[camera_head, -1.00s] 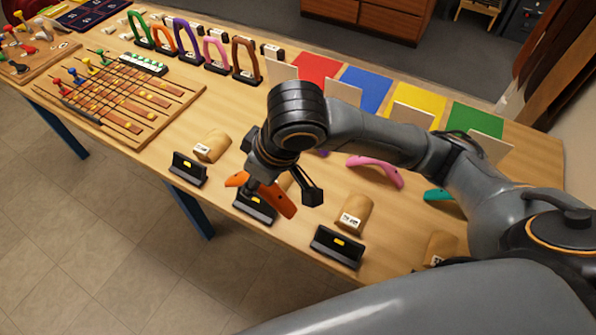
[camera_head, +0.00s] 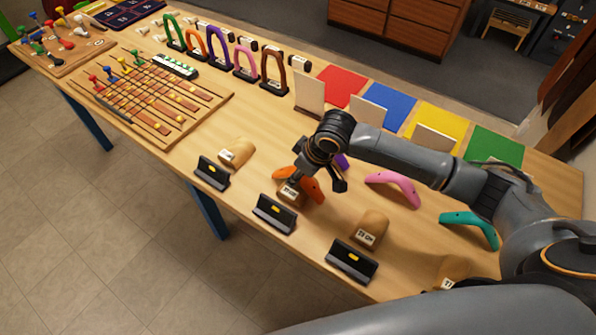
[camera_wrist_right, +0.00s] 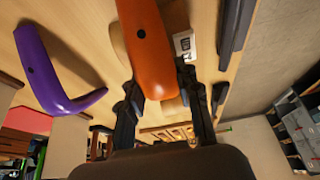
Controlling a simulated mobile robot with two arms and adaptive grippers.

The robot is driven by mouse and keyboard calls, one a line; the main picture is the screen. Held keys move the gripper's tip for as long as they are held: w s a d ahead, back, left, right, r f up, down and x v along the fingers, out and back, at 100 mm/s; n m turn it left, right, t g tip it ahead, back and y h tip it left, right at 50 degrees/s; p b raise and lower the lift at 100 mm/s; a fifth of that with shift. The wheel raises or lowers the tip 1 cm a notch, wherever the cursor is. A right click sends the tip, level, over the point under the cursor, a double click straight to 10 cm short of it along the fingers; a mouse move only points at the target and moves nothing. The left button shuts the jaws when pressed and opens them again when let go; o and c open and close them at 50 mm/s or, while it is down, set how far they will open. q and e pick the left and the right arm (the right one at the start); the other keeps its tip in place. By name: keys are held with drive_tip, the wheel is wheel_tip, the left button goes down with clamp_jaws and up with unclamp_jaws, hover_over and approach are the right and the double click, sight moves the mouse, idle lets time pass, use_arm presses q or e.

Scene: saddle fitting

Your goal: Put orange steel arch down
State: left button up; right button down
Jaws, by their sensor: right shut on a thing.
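The orange steel arch (camera_head: 284,173) is in my right gripper (camera_head: 316,183), over a tan wooden block with a white label (camera_head: 290,193). In the right wrist view the orange arch (camera_wrist_right: 148,45) lies between the two dark fingers of the right gripper (camera_wrist_right: 160,92), which are shut on it. Part of the tan block (camera_wrist_right: 118,42) shows behind it. I cannot tell whether the arch touches the block. In the head view the gripper hides the arch's middle. My left gripper is not in view.
Black stands (camera_head: 274,213) line the front edge. Other tan blocks (camera_head: 369,229) stand nearby. A pink arch (camera_head: 394,188) and a teal arch (camera_head: 470,228) lie to the right. A purple arch (camera_wrist_right: 50,70) lies close by. Several coloured arches stand upright at the back left.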

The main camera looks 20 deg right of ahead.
drive_tip(key=shift+f, duration=0.3)
drive_tip(key=shift+f, duration=0.15)
drive_tip(key=c, duration=0.9)
unclamp_jaws()
drive_tip(key=shift+c, duration=0.2)
drive_tip(key=b+v, duration=0.1)
drive_tip(key=v, duration=1.1)
drive_tip(key=shift+a, duration=0.2)
